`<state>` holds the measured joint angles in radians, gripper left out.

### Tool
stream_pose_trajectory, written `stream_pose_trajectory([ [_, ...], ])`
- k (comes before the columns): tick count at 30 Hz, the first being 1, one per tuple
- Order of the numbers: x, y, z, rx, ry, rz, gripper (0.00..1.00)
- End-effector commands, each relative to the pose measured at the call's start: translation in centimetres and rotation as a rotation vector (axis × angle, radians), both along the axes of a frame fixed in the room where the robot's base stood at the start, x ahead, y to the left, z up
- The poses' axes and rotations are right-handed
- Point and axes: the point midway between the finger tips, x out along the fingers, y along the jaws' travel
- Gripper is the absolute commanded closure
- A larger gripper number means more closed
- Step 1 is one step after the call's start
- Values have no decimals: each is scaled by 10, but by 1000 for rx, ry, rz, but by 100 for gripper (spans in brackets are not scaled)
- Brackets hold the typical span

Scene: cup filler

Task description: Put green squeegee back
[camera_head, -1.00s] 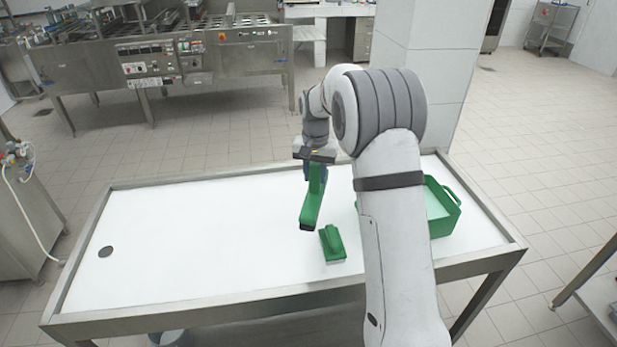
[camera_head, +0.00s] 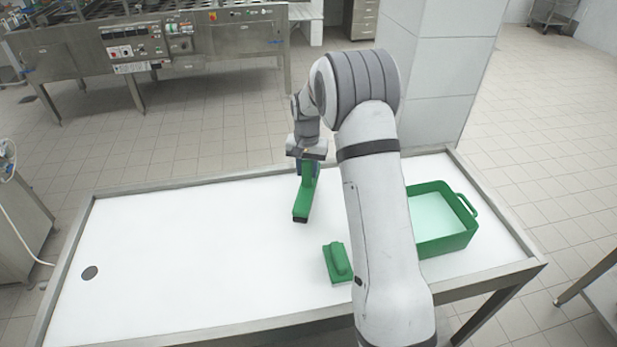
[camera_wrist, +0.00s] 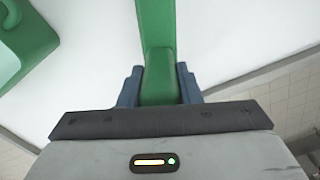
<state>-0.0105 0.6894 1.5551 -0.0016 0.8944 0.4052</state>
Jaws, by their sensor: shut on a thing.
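My gripper (camera_head: 307,165) is shut on the green squeegee (camera_head: 304,199) and holds it over the white table, left of my arm. In the wrist view the squeegee (camera_wrist: 158,75) sits between the two blue fingers of my gripper (camera_wrist: 160,85) and runs out past the top edge. In the head view its dark-tipped end points toward the near side of the table. I cannot tell how far it is above the surface.
A green brush-like block (camera_head: 337,262) lies on the white table (camera_head: 180,250). A green open bin (camera_head: 450,247) with a handle and pale contents stands at the right, partly behind my arm. The table's left half is clear, apart from a dark round drain (camera_head: 90,272). A metal rim surrounds it.

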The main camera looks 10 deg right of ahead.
Motion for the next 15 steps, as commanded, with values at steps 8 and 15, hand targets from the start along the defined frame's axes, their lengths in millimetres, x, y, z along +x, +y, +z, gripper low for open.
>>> stream_pose_trajectory([
  [8,0,0,-32,0,2,0,100],
  [15,0,0,-36,1,-1,0,100],
])
